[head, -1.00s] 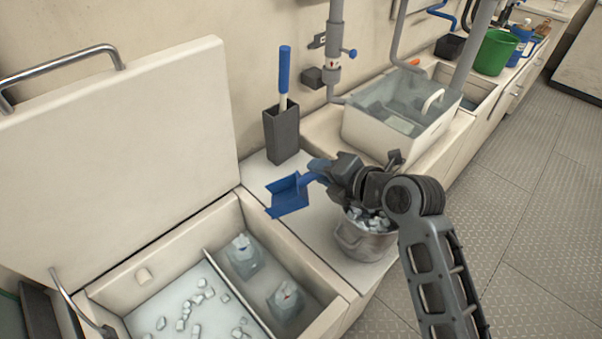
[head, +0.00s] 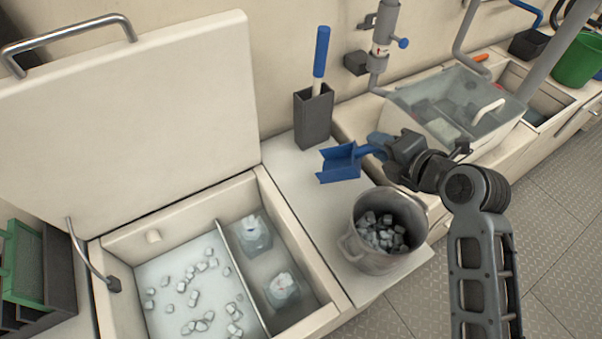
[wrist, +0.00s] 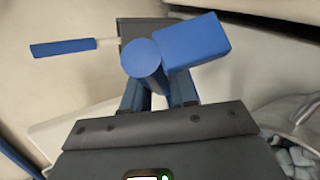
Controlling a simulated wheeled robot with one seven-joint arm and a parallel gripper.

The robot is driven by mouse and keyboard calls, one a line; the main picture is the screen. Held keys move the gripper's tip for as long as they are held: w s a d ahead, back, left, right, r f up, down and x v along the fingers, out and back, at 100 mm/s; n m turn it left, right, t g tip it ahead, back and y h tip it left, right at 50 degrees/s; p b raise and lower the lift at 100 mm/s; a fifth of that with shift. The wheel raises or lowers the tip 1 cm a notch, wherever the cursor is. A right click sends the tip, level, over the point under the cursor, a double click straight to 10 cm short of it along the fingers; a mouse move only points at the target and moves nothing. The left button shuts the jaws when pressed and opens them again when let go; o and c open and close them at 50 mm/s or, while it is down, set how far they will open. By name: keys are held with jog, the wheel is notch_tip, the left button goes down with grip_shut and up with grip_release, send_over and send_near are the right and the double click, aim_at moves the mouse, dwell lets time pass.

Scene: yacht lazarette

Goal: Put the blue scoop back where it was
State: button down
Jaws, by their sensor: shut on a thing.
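The blue scoop (head: 339,163) is held in my gripper (head: 380,146), above the counter between the dark holder and the metal bucket. Its open pan points left in the head view and looks empty. In the wrist view, the blue scoop (wrist: 190,42) shows its round handle end between my shut fingers (wrist: 160,95). A dark grey upright holder (head: 313,116) stands on the counter against the wall, with a blue-and-white handled tool (head: 320,52) in it.
A metal bucket (head: 352,247) of ice stands at the counter's front edge, below my gripper. The chest's raised lid (head: 130,110) stands at the left. A clear-lidded bin (head: 455,110) is behind my arm. Bare counter (head: 290,165) lies left of the scoop.

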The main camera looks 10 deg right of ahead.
notch_tip(320, 180, up, 2)
jog(key=shift+p, duration=0.85)
jog(key=shift+f, duration=0.25)
jog(key=shift+m+t+y, duration=0.4)
jog(key=shift+y, duration=0.1)
jog(key=shift+s+m, duration=0.1)
jog(key=shift+m, duration=0.2)
jog(key=m+h, duration=0.1)
jog(key=m+t+h, duration=0.1)
jog(key=r+m+h, duration=0.1)
jog(key=shift+s+m+t, duration=0.25)
jog(key=shift+m+t, duration=0.05)
jog(key=shift+m, duration=0.1)
jog(key=shift+s+r+m+h, duration=0.15)
jog(key=shift+r+m+h, duration=0.1)
jog(key=shift+m+h, duration=1)
jog(key=shift+s+r+m+h, duration=0.2)
jog(key=shift+r+m+h, duration=0.1)
jog(key=shift+m+h, duration=0.95)
jog(key=shift+s+r+m+h, duration=0.15)
jog(key=shift+r+m+h, duration=0.1)
jog(key=shift+m+h, duration=0.95)
jog(key=shift+r+h, duration=0.1)
jog(key=shift+h, duration=0.4)
